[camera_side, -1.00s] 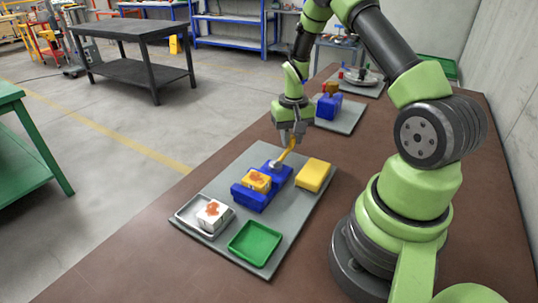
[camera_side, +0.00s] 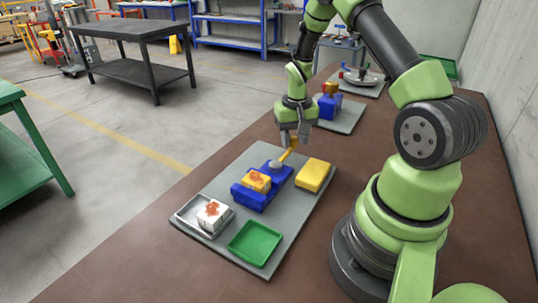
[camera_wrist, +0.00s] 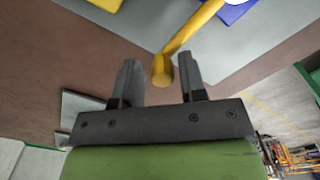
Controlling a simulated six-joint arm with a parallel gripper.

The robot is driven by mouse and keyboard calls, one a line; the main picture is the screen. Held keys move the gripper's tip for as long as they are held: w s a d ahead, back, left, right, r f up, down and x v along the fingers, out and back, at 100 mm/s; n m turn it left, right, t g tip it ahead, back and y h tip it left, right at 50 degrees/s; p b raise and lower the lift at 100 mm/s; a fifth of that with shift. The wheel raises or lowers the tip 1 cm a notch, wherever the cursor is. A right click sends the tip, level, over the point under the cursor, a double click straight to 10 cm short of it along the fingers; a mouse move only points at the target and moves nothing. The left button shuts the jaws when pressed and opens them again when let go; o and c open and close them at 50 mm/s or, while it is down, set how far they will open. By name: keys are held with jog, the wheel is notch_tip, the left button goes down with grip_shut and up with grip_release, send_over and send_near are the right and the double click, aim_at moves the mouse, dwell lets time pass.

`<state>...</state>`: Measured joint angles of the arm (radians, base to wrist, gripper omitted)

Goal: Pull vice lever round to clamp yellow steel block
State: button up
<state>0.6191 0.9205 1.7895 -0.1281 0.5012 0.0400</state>
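The blue vice (camera_side: 247,199) stands on a grey board. A yellow block (camera_side: 257,182) with an orange-red mark on top sits in it. The yellow vice lever (camera_side: 288,155) slants up from a pale round hub (camera_side: 275,165) at the vice's far end. My gripper (camera_side: 293,143) is over the lever's free end. In the wrist view the lever's rounded end (camera_wrist: 162,70) lies between the two fingers of my gripper (camera_wrist: 158,62). The fingers are apart, with a clear gap on the left and a narrower one on the right. The jaw contact on the block is too small to tell.
A plain yellow block (camera_side: 314,174) lies right of the vice. A grey tray (camera_side: 185,213) with a marked white block (camera_side: 213,214) and an empty green tray (camera_side: 255,243) are at the near end. Another blue vice (camera_side: 327,106) stands behind on its own board.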

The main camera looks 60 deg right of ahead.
jog(key=shift+r, duration=3.5)
jog(key=shift+r, duration=0.15)
jog(key=a+r+n+t, duration=0.1)
jog(key=a+r+t, duration=0.1)
jog(key=a+r, duration=0.65)
jog(key=s+a+r+n+t+y, duration=0.2)
jog(key=s+a+r+n+t, duration=0.2)
jog(key=s+a+r, duration=0.6)
jog(key=s+a+t, duration=0.1)
jog(key=s+a, duration=0.1)
jog(key=a, duration=0.1)
jog(key=shift+s+r, duration=0.15)
jog(key=shift+r, duration=0.15)
